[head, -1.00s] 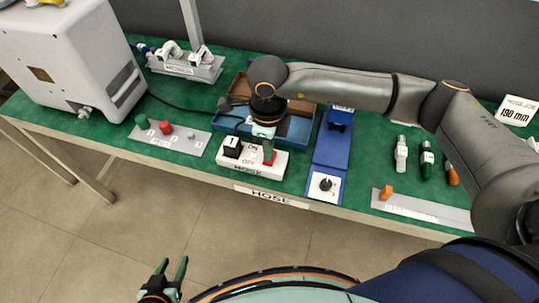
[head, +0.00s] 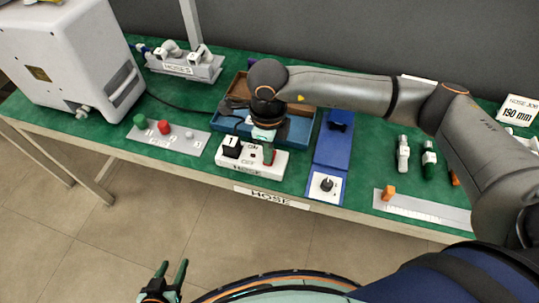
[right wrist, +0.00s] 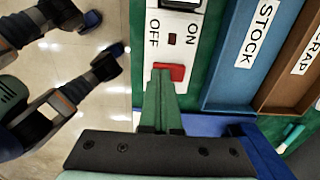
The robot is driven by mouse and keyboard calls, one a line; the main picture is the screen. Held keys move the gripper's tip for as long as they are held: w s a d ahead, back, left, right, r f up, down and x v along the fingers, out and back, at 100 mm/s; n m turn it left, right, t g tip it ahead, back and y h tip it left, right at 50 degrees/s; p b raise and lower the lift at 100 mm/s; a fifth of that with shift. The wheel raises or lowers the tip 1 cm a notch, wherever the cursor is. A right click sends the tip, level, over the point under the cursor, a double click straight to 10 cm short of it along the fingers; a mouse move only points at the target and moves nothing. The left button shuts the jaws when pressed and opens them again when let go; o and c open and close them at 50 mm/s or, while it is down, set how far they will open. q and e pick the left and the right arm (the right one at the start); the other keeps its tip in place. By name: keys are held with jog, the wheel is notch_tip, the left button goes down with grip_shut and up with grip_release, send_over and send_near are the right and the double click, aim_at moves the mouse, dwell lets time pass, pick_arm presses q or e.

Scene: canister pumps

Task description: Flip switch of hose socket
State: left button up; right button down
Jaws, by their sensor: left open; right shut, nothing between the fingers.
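The hose socket (head: 250,162) is a white strip labelled HOSE at the front edge of the green bench. A black plug (head: 231,146) stands at its left end. Its red switch (right wrist: 169,72) shows in the right wrist view, beside the OFF and ON labels and a small dark red window. I cannot tell which side of the switch is pressed. My right gripper (right wrist: 162,70) is shut and empty, pointing down with its green fingertips at the switch; contact is unclear. My left gripper (head: 172,274) is open and empty, low in front of the bench.
A blue stock tray (right wrist: 232,75) and a brown scrap tray (right wrist: 287,70) lie behind the socket. A blue stand (head: 332,155) with a black knob is to its right. A grey button panel (head: 170,137) is to its left, and a large white machine (head: 70,60) stands further left.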

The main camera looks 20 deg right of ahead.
jog(key=shift+r+p, duration=2.05)
jog(key=shift+r, duration=1.35)
